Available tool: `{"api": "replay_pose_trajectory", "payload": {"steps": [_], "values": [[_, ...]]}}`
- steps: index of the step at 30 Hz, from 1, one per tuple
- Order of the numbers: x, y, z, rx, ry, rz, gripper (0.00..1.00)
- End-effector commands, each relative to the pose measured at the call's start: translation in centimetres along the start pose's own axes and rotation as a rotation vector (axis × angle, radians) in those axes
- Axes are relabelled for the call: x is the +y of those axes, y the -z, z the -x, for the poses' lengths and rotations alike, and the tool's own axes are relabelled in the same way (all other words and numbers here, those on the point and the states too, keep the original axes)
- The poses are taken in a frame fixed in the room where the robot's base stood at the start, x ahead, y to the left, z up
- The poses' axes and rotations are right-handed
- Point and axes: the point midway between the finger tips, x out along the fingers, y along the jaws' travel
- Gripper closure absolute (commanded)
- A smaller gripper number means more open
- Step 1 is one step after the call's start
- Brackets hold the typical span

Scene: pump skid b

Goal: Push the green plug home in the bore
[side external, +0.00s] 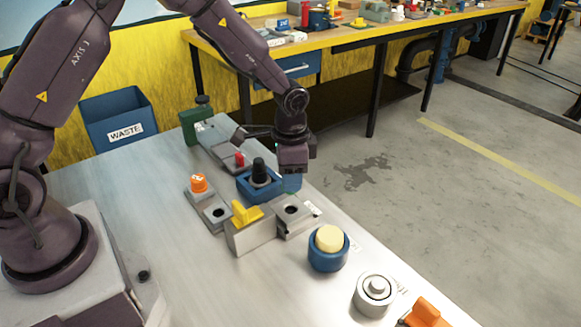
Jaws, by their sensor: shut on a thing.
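My gripper (293,168) points down over the far right edge of the bench, just right of a black knob (260,170) in a blue block. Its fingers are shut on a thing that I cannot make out. A small blue patch (292,183) shows right below the fingers; I cannot tell if it is held or stands behind. I cannot pick out the green plug. A grey block with a dark round bore (291,210) sits nearer the camera, below my gripper in the picture. Another grey plate has a dark hole (217,212) beside an orange knob (198,183).
A yellow piece (246,213) stands on a grey block next to the bore block. A blue cup with a cream top (328,240), a round metal part (376,290) and an orange piece (426,313) line the right edge. A red piece (240,159) and green container (195,125) stand farther back.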

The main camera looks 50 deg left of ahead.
Motion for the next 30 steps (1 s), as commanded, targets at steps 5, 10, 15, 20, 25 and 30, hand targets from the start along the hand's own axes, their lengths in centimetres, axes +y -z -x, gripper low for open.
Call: {"api": "replay_pose_trajectory", "payload": {"steps": [5,10,15,20,25,30], "values": [[0.0,0.0,-1.8,-0.001,0.000,-0.001,0.92],[0.0,0.0,-3.0,-0.001,0.000,-0.001,0.92],[0.0,0.0,-3.6,0.001,0.001,-0.001,0.92],[0.0,0.0,-3.8,0.001,0.001,-0.001,0.92],[0.0,0.0,-3.8,0.001,0.001,-0.001,0.92],[0.0,0.0,-3.8,0.001,0.001,-0.001,0.92]]}}
